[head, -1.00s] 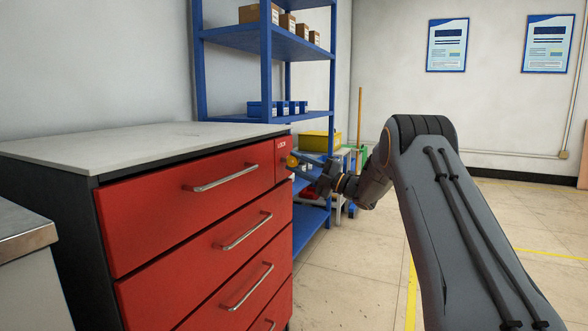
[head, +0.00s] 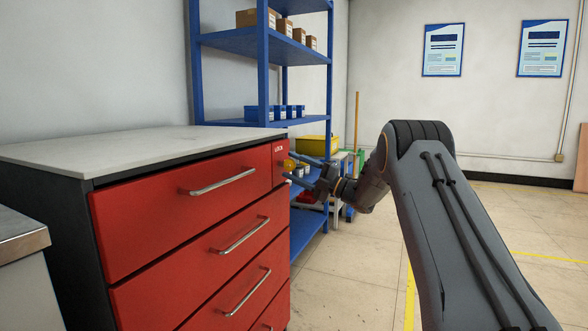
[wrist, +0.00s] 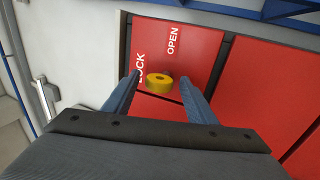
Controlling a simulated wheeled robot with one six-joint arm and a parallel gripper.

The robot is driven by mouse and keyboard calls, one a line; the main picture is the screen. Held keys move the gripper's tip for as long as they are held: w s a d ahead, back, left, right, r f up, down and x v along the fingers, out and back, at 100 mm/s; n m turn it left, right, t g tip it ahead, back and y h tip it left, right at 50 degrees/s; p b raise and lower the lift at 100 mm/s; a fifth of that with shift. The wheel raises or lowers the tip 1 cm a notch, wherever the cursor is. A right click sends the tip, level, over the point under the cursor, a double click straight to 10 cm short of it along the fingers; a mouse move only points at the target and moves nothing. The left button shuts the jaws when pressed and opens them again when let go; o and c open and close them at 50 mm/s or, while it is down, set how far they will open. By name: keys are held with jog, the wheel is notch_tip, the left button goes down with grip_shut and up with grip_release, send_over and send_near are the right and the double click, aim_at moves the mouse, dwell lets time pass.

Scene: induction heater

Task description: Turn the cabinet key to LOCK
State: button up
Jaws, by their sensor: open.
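The yellow cabinet key (wrist: 159,83) sits on a small red panel (wrist: 190,45) at the cabinet's top right corner. The panel carries white words LOCK (wrist: 140,70) and OPEN (wrist: 172,40). In the head view the key (head: 288,165) shows as a small yellow spot. My gripper (wrist: 161,78) is open, with one finger on each side of the key in the wrist view and gaps between. In the head view my gripper (head: 302,169) is just right of the key. I cannot tell which word the key points to.
The red drawer cabinet (head: 190,205) has a pale worktop (head: 140,145) and metal drawer handles. A blue shelf rack (head: 262,60) with boxes stands behind it. A yellow bin (head: 315,145) is behind my gripper. Open floor (head: 345,265) lies to the right.

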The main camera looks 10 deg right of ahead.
jog(key=p+v, duration=0.1)
jog(key=v, duration=0.6)
jog(key=shift+s+d+f, duration=0.15)
jog(key=shift+s+d, duration=0.05)
jog(key=shift+d, duration=0.15)
